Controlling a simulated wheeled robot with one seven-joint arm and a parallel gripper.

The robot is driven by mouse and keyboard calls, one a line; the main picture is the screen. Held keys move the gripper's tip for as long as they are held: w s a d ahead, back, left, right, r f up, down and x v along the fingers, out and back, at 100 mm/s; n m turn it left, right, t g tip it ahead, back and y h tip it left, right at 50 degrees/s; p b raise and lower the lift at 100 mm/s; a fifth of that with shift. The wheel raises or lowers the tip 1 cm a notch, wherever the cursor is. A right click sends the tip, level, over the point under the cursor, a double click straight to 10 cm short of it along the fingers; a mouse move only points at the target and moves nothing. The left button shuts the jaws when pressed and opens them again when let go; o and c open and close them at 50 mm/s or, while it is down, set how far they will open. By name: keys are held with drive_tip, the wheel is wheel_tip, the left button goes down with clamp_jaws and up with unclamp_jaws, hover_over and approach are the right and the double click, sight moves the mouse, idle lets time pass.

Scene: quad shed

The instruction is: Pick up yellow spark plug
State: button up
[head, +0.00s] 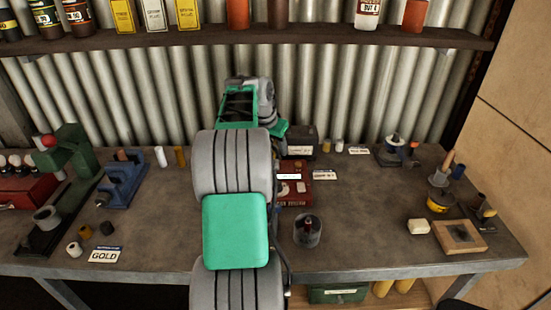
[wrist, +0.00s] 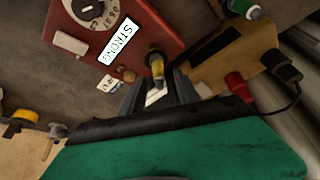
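A yellow spark plug (wrist: 156,64) stands out in the wrist view, beside the red box (wrist: 128,36) with a dial and a STRONG label. My gripper (wrist: 156,84) points at it, its two dark fingers apart, one on either side of the plug's near end. A white piece shows between the fingers; I cannot tell whether it belongs to the plug. I see no clear contact of the fingers with the plug. In the head view my arm hides the gripper and this plug, and only part of the red box (head: 296,190) shows.
A glass jar (head: 307,231) stands in front of the red box. A blue vise (head: 122,186) and a green press (head: 66,160) are at left. A framed block (head: 459,236) and a yellow tin (head: 440,202) are at right. A shelf (head: 350,38) runs above.

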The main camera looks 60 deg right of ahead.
clamp_jaws()
idle(0.6)
drive_tip(key=shift+r, duration=0.55)
drive_tip(key=s+a+r+b, duration=0.1)
drive_tip(key=s+a+r, duration=0.5)
drive_tip(key=a+r, duration=0.6)
drive_tip(key=shift+a+b, duration=0.3)
drive_tip(key=shift+a, duration=0.05)
